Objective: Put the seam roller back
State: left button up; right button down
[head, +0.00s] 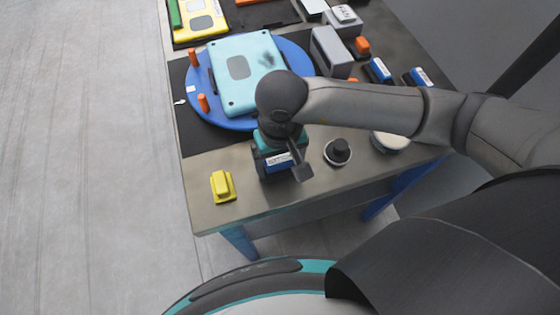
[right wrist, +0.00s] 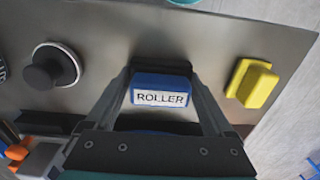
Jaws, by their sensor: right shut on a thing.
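The seam roller shows as a blue block with a white label reading ROLLER in the right wrist view (right wrist: 160,92). It also shows in the head view (head: 279,162), near the front edge of the table. My right gripper (right wrist: 160,82) is shut on it, with one finger on each side. In the head view the right gripper (head: 280,168) points down and its wrist covers part of the roller. Dark material shows around the roller; I cannot tell whether it is a holder or whether the roller rests on anything. My left gripper is not in view.
A yellow block (head: 222,186) stands left of the roller and a black knob (head: 338,151) right of it. Behind is a blue disc (head: 199,83) carrying a teal panel (head: 240,92). Blue labelled blocks (head: 380,70) and a grey box (head: 331,50) stand further back right.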

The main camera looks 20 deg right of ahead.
aim_at(281, 159)
grip_release()
jog(key=shift+s+d+f, duration=0.1)
jog(key=shift+d+f, duration=0.1)
jog(key=shift+f, duration=0.15)
jog(key=shift+r, duration=0.15)
jog(key=shift+a+r+p, duration=0.1)
jog(key=shift+r+p, duration=0.3)
jog(key=shift+p, duration=0.15)
notch_tip(281, 159, up, 12)
jog(key=p, duration=0.1)
jog(key=shift+r, duration=0.25)
